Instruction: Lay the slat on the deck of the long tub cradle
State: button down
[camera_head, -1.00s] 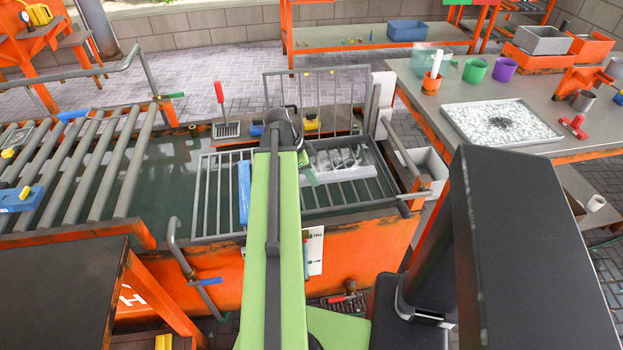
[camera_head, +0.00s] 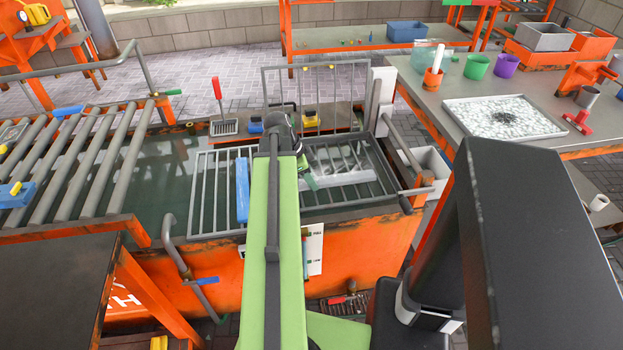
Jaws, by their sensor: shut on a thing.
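A pale, flat strip (camera_head: 345,179), which looks like the slat, lies crosswise over the dark barred frame on the right side of the tub. Its left end runs behind my arm. My gripper (camera_head: 305,171) is at that end, largely hidden by my green arm, and is shut on the slat. I cannot tell whether the slat touches the bars. The long tub cradle appears to be the barred grey rack (camera_head: 207,190) in the tub, and the arm covers its middle. A blue bar (camera_head: 242,190) lies lengthwise on the rack, just left of the arm.
The orange tub (camera_head: 200,262) holds dark water. A roller conveyor (camera_head: 75,165) stands at its left. An upright grey grille (camera_head: 330,95) and a ledge with a red-handled brush (camera_head: 218,108) are behind. A workbench (camera_head: 430,100) with a pellet tray (camera_head: 503,117) is at the right.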

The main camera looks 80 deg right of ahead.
jog(key=shift+f+b, duration=0.65)
jog(key=shift+f, duration=0.05)
jog(key=c, duration=0.9)
grip_release()
jog(key=shift+o, duration=0.2)
jog(key=p+v, duration=1.6)
jog(key=v, duration=0.1)
jog(key=shift+r, duration=0.25)
jog(key=shift+s, duration=0.1)
